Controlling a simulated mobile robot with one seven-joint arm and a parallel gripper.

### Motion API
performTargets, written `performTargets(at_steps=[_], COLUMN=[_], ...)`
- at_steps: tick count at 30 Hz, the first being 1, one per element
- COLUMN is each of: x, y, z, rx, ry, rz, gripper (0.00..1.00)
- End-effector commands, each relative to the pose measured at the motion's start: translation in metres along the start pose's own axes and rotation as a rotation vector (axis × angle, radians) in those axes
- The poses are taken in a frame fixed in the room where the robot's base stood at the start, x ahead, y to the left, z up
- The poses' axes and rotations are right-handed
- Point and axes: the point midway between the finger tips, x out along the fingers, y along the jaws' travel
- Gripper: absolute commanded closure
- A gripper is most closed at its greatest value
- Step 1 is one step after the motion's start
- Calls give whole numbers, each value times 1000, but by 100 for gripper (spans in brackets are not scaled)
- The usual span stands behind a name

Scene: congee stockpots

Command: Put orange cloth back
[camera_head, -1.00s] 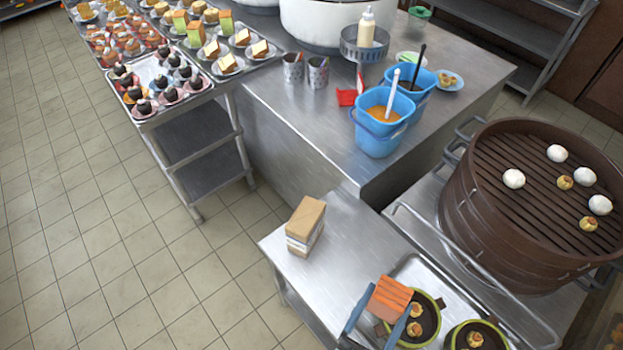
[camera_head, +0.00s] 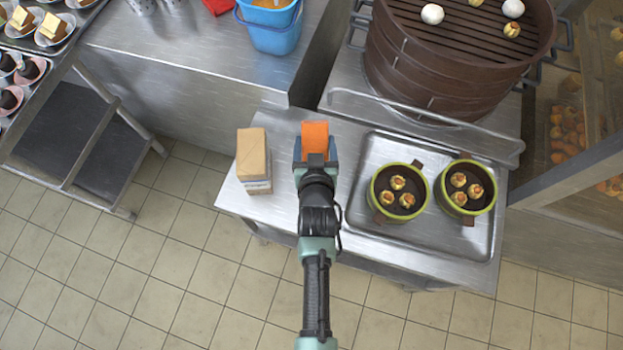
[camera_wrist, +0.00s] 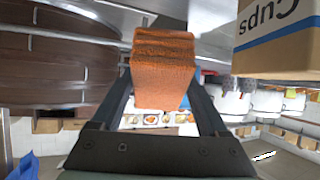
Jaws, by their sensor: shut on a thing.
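The orange cloth (camera_head: 315,136), a folded block, is between the fingers of my gripper (camera_head: 316,152). My gripper is shut on it, over the left part of the small steel table, just right of the cardboard box. In the wrist view the orange cloth (camera_wrist: 163,68) fills the space between the dark fingers of my gripper (camera_wrist: 162,95). I cannot tell whether the cloth touches the table top.
A cardboard box (camera_head: 252,157) stands close on the left, and its "Cups" lettering shows in the wrist view (camera_wrist: 282,35). A metal tray (camera_head: 437,241) holds two green-rimmed pots on the right. The large brown steamer (camera_head: 425,75) and a rail stand behind.

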Motion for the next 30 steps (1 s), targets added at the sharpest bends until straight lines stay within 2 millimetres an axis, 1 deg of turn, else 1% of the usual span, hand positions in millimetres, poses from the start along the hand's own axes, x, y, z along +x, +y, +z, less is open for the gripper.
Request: performTargets(at_steps=[3, 8, 11, 15, 18, 22, 26, 30], x=[5, 2, -7, -26, -40, -51, -46, -34], y=[-1, -3, -4, -7, -8, -9, -9, -10], z=[11, 28, 40, 54, 61, 66, 85, 108], rx=[-2, -9, -15, -25, -32, -36, -37, -37], ry=[-130, -327, -445, -578, -642, -685, -703, -701], rz=[-9, -24, -33, -45, -51, -55, -56, -56], gripper=[67, 67, 67, 67, 67, 67, 67, 67])
